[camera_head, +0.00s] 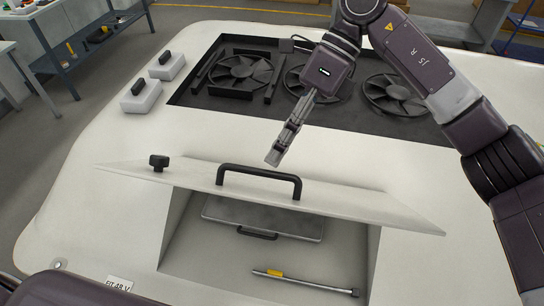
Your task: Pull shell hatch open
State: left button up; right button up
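The shell hatch (345,204) is a pale panel with a black bar handle (260,175) and a black knob (158,162) at its left. It stands tilted and raised over a recess in the white shell (120,215), so the recess is partly uncovered. My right gripper (274,157) is just beyond the handle in the picture, pointing down towards it. A gap shows between its fingertips and the handle, and it holds nothing visible. Its fingers are seen nearly edge-on, so their opening is unclear. My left gripper is not in view.
In the recess lie a grey cover with a small handle (263,218) and a metal bar with a yellow band (310,283). Black fans (240,72) sit in a dark bay behind. Two white blocks (141,96) stand at left. A workbench (90,30) is at back left.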

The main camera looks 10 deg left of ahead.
jog(key=v, duration=0.9)
jog(key=shift+d, duration=0.2)
jog(key=shift+s+r, duration=0.15)
jog(key=shift+s, duration=0.1)
